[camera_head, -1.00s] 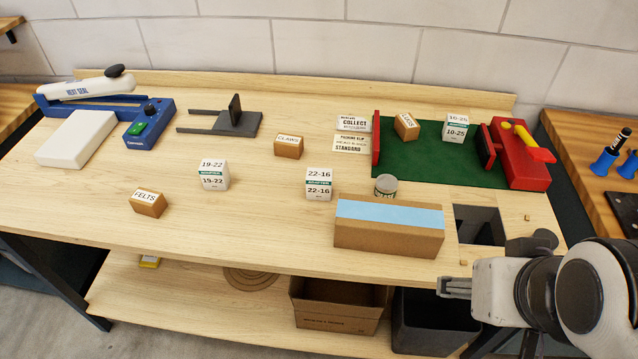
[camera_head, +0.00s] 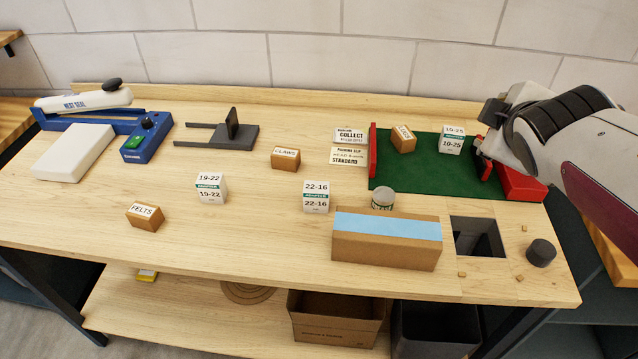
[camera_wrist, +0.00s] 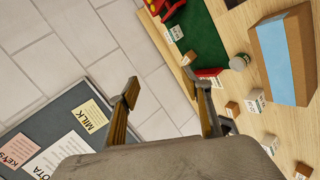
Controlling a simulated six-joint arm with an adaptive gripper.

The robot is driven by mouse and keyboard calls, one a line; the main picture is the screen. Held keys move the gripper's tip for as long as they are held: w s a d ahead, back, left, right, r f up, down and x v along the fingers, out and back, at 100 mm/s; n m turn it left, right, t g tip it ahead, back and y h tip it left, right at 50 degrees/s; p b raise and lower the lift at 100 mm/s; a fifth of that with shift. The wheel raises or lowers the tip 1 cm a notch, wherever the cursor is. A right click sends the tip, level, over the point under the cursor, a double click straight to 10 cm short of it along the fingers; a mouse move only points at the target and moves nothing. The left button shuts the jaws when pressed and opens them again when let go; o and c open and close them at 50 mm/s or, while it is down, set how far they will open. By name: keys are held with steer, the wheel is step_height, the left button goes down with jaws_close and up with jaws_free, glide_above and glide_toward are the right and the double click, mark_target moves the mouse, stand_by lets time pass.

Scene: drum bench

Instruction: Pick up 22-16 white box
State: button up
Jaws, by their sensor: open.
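The 22-16 white box (camera_head: 316,197) stands upright on the bench, left of the small can and by the left end of the long cardboard box. In the wrist view it appears to be the white box (camera_wrist: 257,100) beside the long box. My gripper (camera_head: 486,130) is over the right end of the green mat, far to the right of the 22-16 box. In the wrist view my gripper (camera_wrist: 162,88) has its fingers wide apart with nothing between them.
The 19-22 white box (camera_head: 211,188) stands left of the 22-16 box. The CLAWS block (camera_head: 285,158) is behind it. The can (camera_head: 382,199) and long cardboard box (camera_head: 386,252) are close on its right. The 10-25 box (camera_head: 452,140) is on the green mat (camera_head: 420,172).

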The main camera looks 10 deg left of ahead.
steer(key=w+a+r+n+t+y, duration=0.1)
steer(key=w+a+n+y, duration=0.15)
steer(key=w+n, duration=0.35)
steer(key=w+a+r+n+t+y, duration=0.1)
steer(key=w+a+n+t, duration=0.15)
steer(key=w+n, duration=0.35)
steer(key=w+a+f+n+g+y, duration=0.3)
steer(key=w+a+f+n+y, duration=0.3)
steer(key=w+a+n, duration=0.3)
steer(key=n+g+y, duration=0.6)
steer(key=n+g, duration=0.6)
steer(key=n, duration=0.9)
glide_toward(322, 187)
steer(key=x, duration=0.3)
steer(key=shift+a+f, duration=0.15)
steer(key=shift+a, duration=0.05)
steer(key=shift+a, duration=0.1)
steer(key=shift+x, duration=1.2)
